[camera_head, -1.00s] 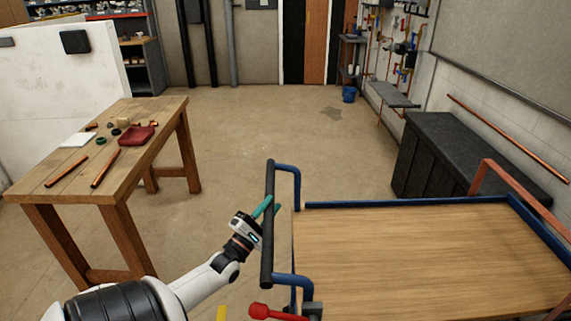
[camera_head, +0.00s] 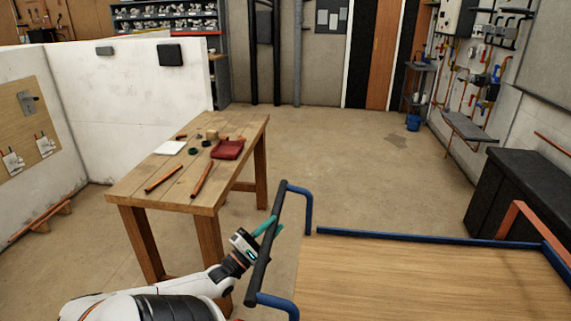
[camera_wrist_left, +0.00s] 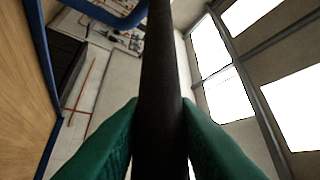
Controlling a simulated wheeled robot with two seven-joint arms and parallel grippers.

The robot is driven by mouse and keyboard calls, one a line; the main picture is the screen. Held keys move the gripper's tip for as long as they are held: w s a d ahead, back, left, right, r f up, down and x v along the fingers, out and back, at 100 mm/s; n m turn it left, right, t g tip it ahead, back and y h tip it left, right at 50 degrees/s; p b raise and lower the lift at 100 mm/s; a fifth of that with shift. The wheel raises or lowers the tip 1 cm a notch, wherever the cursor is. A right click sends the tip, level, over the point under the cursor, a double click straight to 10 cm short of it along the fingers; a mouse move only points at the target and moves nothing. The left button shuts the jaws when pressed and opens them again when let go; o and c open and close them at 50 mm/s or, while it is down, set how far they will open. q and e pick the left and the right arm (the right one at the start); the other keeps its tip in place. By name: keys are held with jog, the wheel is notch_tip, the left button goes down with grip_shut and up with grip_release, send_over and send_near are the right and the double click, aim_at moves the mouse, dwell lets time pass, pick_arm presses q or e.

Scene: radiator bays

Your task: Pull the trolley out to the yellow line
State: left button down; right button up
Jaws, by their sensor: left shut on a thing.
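The trolley has a bare wooden deck (camera_head: 420,278), a blue frame and a black-gripped push handle (camera_head: 273,240) at its left end. My left gripper (camera_head: 266,227) is shut on the handle's black bar, on its left side. In the left wrist view the bar (camera_wrist_left: 160,80) runs between the two green fingers (camera_wrist_left: 160,135). The deck's edge also shows at the left of that view. The right gripper is not in view. No yellow line shows now.
A black chest (camera_head: 510,200) stands beyond the trolley at the right. The floor (camera_head: 330,150) between them is clear.

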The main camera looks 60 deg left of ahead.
pick_arm(q)
jog(key=shift+s+a, duration=1.05)
jog(key=shift+s, duration=0.15)
jog(key=c, duration=1.3)
grip_release()
jog(key=shift+o, duration=0.7)
jog(key=shift+s+a, duration=0.15)
jog(key=shift+s, duration=0.05)
